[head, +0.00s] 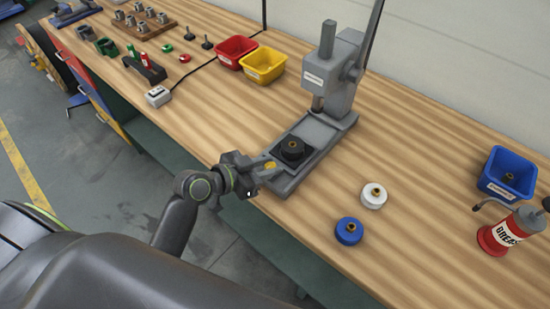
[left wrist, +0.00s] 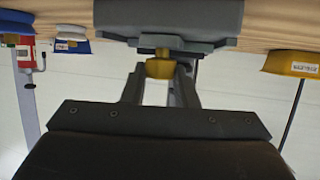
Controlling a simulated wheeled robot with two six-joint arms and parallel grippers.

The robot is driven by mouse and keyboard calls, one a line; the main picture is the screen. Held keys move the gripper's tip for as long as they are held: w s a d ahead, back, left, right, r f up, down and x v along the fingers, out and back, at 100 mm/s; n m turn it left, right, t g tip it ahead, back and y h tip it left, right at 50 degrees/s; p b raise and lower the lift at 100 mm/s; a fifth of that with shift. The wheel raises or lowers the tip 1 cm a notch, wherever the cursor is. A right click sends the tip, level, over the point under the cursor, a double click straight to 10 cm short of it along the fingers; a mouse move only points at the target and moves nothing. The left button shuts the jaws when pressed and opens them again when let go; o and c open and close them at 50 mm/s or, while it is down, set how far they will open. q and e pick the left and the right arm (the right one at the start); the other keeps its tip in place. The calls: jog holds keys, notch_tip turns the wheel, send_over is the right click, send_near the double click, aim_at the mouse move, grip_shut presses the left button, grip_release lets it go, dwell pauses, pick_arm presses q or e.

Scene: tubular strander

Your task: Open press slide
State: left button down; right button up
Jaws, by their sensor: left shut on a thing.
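The grey press (head: 335,75) stands on the wooden bench with its ram above a grey base. Its slide carries a black round holder (head: 293,149) with a small brass centre and sits toward the front of the base, out in front of the ram. A yellow-brass knob (head: 270,165) is at the slide's front end; it also shows in the left wrist view (left wrist: 160,68). My left gripper (head: 258,167) is at the base's front end, its fingers (left wrist: 160,85) shut on the knob. The knob is partly hidden by the fingers. My right gripper is out of view.
White (head: 373,197) and blue (head: 348,232) round parts lie right of the press. A blue bin (head: 510,172) and red grease can (head: 512,232) stand farther right. Red (head: 236,50) and yellow (head: 264,64) bins stand left of the press. The bench's front edge runs beneath my left gripper.

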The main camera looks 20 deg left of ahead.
pick_arm(q)
jog(key=shift+s+a+f, duration=0.1)
jog(key=shift+s+a, duration=0.1)
jog(key=shift+s, duration=0.35)
jog(key=c, duration=1.1)
grip_release()
jog(key=shift+c, duration=0.2)
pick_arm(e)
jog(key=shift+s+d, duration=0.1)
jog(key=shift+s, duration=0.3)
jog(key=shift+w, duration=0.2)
pick_arm(q)
jog(key=shift+s+a, duration=0.1)
jog(key=shift+a, duration=0.1)
jog(key=v, duration=1.7)
jog(key=shift+r+b, duration=0.25)
jog(key=shift+b, duration=0.2)
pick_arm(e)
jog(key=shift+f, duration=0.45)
